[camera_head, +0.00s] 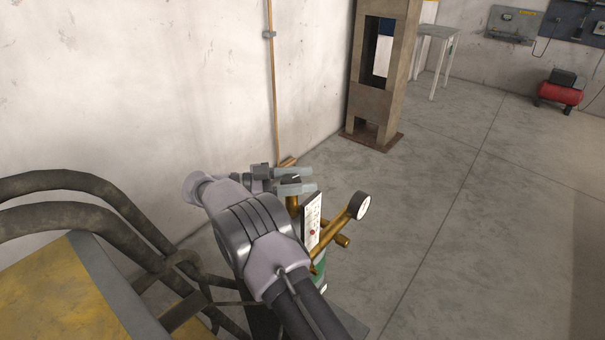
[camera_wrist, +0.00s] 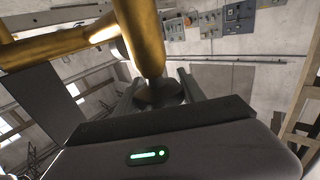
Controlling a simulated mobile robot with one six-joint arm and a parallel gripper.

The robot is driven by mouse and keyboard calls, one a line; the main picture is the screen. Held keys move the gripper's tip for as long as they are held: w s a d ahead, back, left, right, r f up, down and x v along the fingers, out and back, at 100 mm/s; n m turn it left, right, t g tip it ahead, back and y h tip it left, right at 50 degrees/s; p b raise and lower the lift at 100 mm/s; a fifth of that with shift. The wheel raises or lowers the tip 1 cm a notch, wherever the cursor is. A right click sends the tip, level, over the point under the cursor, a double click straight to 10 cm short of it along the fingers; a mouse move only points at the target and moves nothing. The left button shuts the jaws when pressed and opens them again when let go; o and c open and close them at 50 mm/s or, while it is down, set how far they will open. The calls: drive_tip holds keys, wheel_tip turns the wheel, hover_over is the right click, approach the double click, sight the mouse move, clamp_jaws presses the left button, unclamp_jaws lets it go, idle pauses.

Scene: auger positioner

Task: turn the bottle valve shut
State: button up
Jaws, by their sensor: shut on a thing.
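The bottle (camera_head: 319,273) stands low beside my arm in the head view, its green body mostly hidden. Brass fittings (camera_head: 331,233) rise from it, with a round white gauge (camera_head: 360,205) at the right and a white label tag in front. My gripper (camera_head: 308,180) is level with the top of the fittings, shut on the valve's dark knob. In the wrist view the round dark knob (camera_wrist: 160,94) sits between the two fingers of my gripper (camera_wrist: 157,82), at the end of a brass stem (camera_wrist: 141,36). The knob's turn angle cannot be told.
A yellow-topped machine (camera_head: 40,290) with thick dark hoses (camera_head: 85,188) is at the left. A wall with a thin pipe (camera_head: 274,90) is behind. A brown column (camera_head: 381,75) stands farther back. The floor to the right is clear up to a red compressor (camera_head: 559,94).

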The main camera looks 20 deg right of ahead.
drive_tip(key=o, duration=1.4)
drive_tip(key=shift+c, duration=0.2)
drive_tip(key=shift+b, duration=0.4)
